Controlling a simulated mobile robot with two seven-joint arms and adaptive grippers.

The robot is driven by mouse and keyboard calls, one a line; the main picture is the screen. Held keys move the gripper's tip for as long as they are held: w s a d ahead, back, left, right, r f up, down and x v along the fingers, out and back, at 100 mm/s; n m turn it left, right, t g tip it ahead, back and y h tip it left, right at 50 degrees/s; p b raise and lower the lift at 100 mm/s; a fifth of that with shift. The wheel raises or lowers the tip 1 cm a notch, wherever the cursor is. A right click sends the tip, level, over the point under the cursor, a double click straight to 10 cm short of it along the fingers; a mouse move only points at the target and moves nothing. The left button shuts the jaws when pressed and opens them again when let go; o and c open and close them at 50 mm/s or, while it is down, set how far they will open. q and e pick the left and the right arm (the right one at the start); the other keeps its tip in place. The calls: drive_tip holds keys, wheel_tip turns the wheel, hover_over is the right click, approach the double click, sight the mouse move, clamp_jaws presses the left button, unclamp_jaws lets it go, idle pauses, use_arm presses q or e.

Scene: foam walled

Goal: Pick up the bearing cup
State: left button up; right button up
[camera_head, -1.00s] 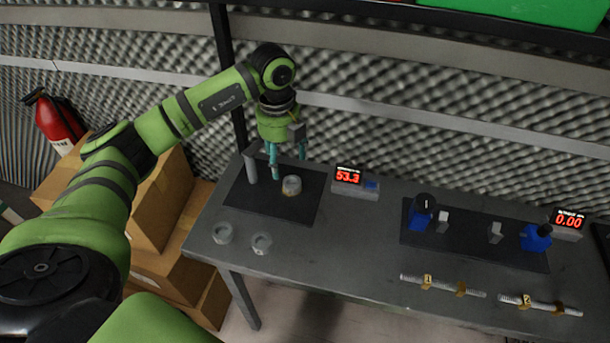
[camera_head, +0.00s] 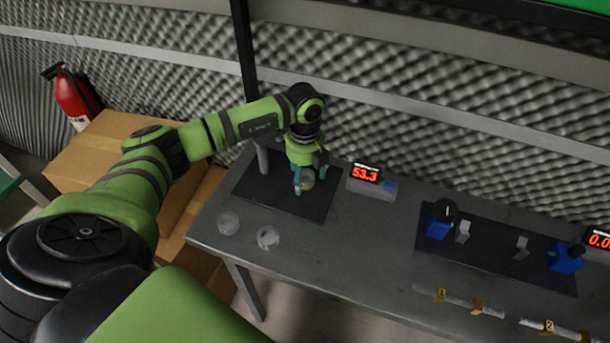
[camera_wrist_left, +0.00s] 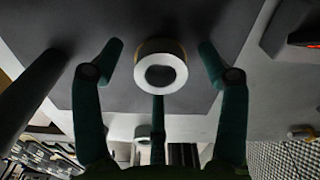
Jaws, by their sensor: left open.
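The bearing cup, a small pale ring-shaped cup, stands on the black mat (camera_head: 318,207) on the table. In the head view the cup (camera_head: 307,180) is partly hidden behind my left gripper (camera_head: 308,186). In the left wrist view the cup (camera_wrist_left: 160,68) lies between the two spread teal fingers of the left gripper (camera_wrist_left: 162,62), with a gap on each side. The left gripper is open and empty. My right gripper is in neither view.
A grey post (camera_head: 263,158) stands on the mat close to the left gripper. A display reading 53.3 (camera_head: 366,174) stands right of it. Two similar pale cups (camera_head: 229,223) (camera_head: 268,238) sit at the table's front left. Blue fixtures (camera_head: 440,220) and marked rods (camera_head: 460,301) are further right.

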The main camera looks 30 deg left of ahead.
use_arm(q)
drive_tip(key=c, duration=1.3)
drive_tip(key=shift+c, duration=0.8)
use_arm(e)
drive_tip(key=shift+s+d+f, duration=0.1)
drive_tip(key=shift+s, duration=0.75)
